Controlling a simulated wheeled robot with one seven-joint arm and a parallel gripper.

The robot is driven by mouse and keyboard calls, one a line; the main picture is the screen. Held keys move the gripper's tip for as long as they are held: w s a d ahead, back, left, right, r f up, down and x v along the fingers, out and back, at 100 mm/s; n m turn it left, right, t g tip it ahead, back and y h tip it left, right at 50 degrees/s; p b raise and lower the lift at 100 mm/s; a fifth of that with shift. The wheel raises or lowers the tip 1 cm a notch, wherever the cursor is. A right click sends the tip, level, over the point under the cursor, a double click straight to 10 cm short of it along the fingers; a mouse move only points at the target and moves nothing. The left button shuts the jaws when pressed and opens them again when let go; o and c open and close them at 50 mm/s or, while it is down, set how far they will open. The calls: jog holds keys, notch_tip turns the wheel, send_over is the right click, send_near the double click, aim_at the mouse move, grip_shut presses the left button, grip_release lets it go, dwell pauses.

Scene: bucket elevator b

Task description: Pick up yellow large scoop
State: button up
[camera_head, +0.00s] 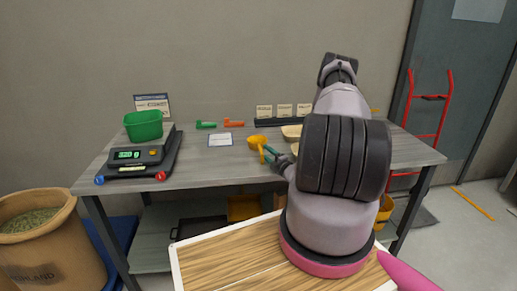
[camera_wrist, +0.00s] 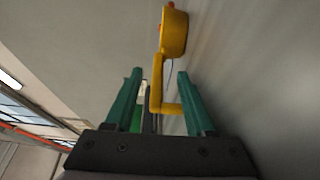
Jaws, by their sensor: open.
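The yellow large scoop (camera_head: 257,143) sits on the grey table, left of my arm in the head view. In the wrist view the scoop (camera_wrist: 157,84) has its round cup at the top and its bent handle reaching down between my gripper's two green fingers. My gripper (camera_wrist: 158,76) is open, with a finger on each side of the handle and visible gaps to both. In the head view my gripper (camera_head: 271,156) is small and close beside the scoop, and its tips are partly hard to make out.
A black scale (camera_head: 140,157) with a green bin (camera_head: 143,125) stands on the table's left. Green (camera_head: 206,125) and orange (camera_head: 234,123) scoops lie at the back. A white card (camera_head: 220,140) lies left of the yellow scoop. Pale bowls (camera_head: 291,132) are partly behind my arm.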

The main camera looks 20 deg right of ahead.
jog(key=w, duration=0.4)
jog(key=shift+w+a+r, duration=0.15)
jog(key=shift+w+a, duration=0.1)
jog(key=shift+w, duration=0.05)
grip_shut()
